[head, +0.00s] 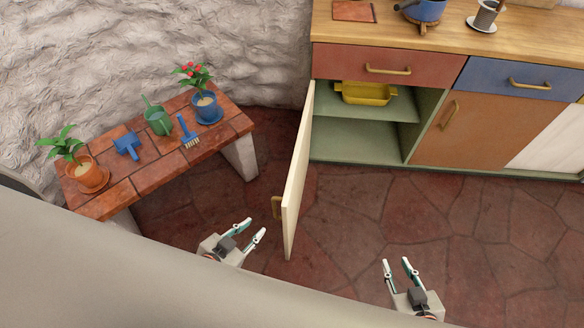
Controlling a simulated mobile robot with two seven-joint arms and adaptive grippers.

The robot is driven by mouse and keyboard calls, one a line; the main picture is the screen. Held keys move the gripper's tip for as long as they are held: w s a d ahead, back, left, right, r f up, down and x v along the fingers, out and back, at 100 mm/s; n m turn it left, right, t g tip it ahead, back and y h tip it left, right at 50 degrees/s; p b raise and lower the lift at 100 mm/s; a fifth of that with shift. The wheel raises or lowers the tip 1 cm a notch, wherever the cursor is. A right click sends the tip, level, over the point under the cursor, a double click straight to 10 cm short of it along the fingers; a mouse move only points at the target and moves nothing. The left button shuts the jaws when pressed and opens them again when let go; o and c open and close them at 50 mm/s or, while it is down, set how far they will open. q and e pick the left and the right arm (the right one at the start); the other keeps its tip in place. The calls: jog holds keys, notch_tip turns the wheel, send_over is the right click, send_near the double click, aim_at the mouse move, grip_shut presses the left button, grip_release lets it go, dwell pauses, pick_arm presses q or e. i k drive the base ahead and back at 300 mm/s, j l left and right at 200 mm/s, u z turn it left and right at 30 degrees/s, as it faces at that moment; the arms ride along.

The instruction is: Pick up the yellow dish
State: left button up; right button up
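The yellow dish (364,93) is a shallow rectangular dish with small handles. It sits on the upper green shelf (385,110) inside the open cabinet, below the red drawer. My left gripper (256,229) is low in the picture, left of the open cabinet door (297,175). Its fingers are apart and nothing is between them. My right gripper (398,262) is right of the door, above the stone floor and well short of the cabinet. Its fingers are apart and empty.
The open door stands out towards me between my grippers, its handle (277,207) on the left side. A brick bench (150,175) with potted plants and garden tools is at left. The counter (450,45) holds a blue pot (428,10). Floor before the cabinet is clear.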

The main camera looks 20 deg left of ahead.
aim_at(359, 93)
jog(key=j+z, duration=0.15)
jog(key=j, duration=0.3)
jog(key=k+j+z, duration=0.1)
jog(key=j, duration=0.3)
jog(key=k+j+z, duration=0.15)
jog(key=j, duration=0.25)
jog(key=j+z, duration=0.15)
jog(key=j, duration=0.3)
jog(key=k+j+z, duration=0.1)
jog(key=j, duration=0.3)
jog(key=i+l, duration=0.1)
jog(key=l, duration=1.15)
jog(key=i+l, duration=0.15)
jog(key=l, duration=0.45)
jog(key=i+l, duration=0.1)
jog(key=l, duration=0.2)
jog(key=i+l, duration=0.1)
jog(key=l, duration=0.2)
jog(key=i+l, duration=0.15)
jog(key=l, duration=0.2)
jog(key=i+l, duration=0.3)
jog(key=i, duration=0.15)
jog(key=i+l, duration=0.35)
jog(key=i+z, duration=0.05)
jog(key=i, duration=0.05)
